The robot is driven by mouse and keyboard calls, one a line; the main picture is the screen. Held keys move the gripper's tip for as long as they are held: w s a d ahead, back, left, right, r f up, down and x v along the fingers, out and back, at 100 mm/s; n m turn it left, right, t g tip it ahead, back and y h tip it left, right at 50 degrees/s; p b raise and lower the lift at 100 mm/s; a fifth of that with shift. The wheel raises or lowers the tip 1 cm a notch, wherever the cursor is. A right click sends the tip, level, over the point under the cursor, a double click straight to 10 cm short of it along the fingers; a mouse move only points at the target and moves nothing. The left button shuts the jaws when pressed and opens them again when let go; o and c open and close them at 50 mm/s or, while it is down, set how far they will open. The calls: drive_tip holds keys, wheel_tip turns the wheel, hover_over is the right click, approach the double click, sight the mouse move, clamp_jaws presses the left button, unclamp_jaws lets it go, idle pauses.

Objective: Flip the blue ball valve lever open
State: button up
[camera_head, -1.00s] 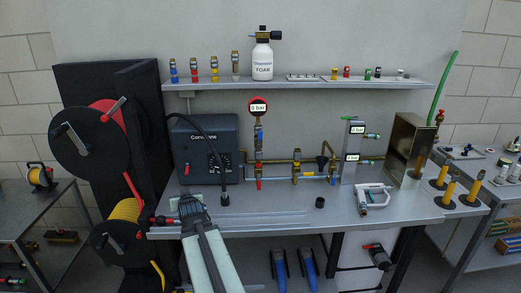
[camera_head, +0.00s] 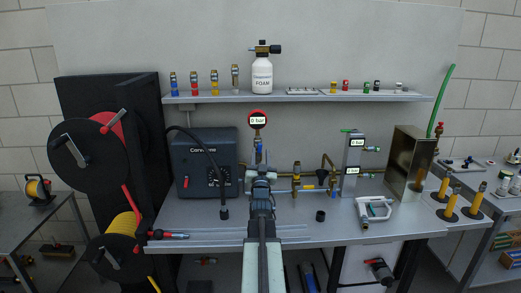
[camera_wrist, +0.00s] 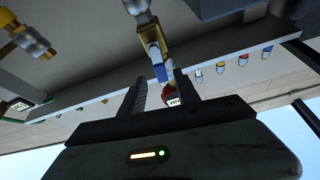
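The blue lever (camera_wrist: 160,72) sits on a brass and grey valve (camera_wrist: 152,42) in the wrist view. It appears in the gap between the two dark fingers of my gripper (camera_wrist: 160,84), and I cannot tell whether either finger touches it. The fingers are apart. In the head view my gripper (camera_head: 262,176) is in front of the vertical pipe under the red gauge (camera_head: 258,118), which reads 0 bar. My arm hides the lower part of that pipe and the valve there. The gauge also shows beyond the fingers in the wrist view (camera_wrist: 170,95).
A grey control box (camera_head: 204,162) stands left of the pipe. Brass piping with another valve (camera_head: 296,178) and a grey manifold (camera_head: 353,160) are to the right. A shelf (camera_head: 300,97) with a foam bottle (camera_head: 262,75) is above. The bench's front left is mostly clear.

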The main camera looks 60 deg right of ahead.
drive_tip(key=shift+x, duration=0.9)
clamp_jaws()
drive_tip(key=shift+w+a+n+t+y, duration=0.2)
drive_tip(key=shift+n+t+y, duration=0.2)
drive_tip(key=shift+n+t, duration=0.55)
drive_tip(key=shift+n+g, duration=0.25)
unclamp_jaws()
